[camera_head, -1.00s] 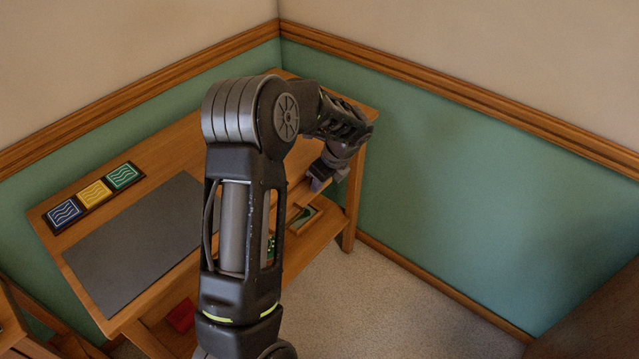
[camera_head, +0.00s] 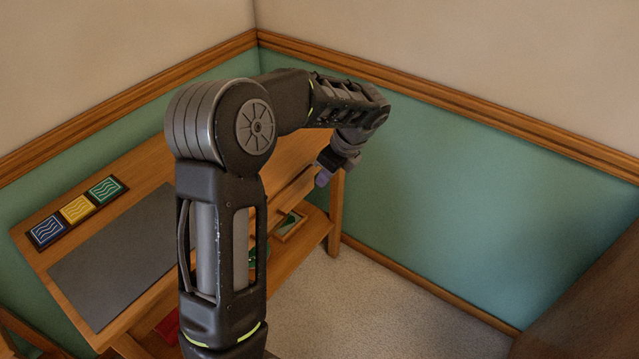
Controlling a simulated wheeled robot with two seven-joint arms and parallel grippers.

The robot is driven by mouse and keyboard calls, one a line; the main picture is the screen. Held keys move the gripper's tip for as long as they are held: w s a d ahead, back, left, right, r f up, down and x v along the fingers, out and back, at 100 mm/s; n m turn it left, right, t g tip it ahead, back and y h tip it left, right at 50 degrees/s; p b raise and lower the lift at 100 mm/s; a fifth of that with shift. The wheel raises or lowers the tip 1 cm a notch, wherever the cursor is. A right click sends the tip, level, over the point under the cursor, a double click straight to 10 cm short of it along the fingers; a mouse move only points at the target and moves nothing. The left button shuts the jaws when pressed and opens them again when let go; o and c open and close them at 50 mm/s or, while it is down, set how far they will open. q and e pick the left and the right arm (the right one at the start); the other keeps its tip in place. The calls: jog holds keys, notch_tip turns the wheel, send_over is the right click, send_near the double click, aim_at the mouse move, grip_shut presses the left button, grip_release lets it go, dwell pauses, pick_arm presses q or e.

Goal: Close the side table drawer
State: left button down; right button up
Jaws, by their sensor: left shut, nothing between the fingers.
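The wooden side table (camera_head: 118,190) stands in the corner, with its top partly behind my left arm. A strip of its front (camera_head: 293,190), which looks like the drawer front, shows right of my arm. The arm hides most of the front, so I cannot tell how far the drawer is out. My left gripper (camera_head: 325,172) is shut and empty, pointing down beside the right end of the table front. I cannot tell if it touches the wood. My right gripper is not in view.
A grey mat (camera_head: 115,258) and blue, yellow and green tiles (camera_head: 76,208) lie on the table top. A small tray (camera_head: 291,225) and a red item (camera_head: 168,325) sit lower down. Open carpet (camera_head: 345,305) lies to the right, with a dark wooden piece (camera_head: 590,295) beyond.

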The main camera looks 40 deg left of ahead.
pick_arm(q)
jog(key=shift+r, duration=0.1)
jog(key=d+f+m+y+b, duration=0.4)
jog(key=d+f+y, duration=0.2)
jog(key=d+f, duration=0.6)
jog(key=s+a+r+n+y, duration=0.1)
jog(key=a+r+n+y, duration=0.3)
jog(key=a, duration=0.1)
jog(key=shift+s+r+b, duration=0.15)
jog(key=shift+s+b, duration=0.15)
jog(key=shift+s, duration=0.05)
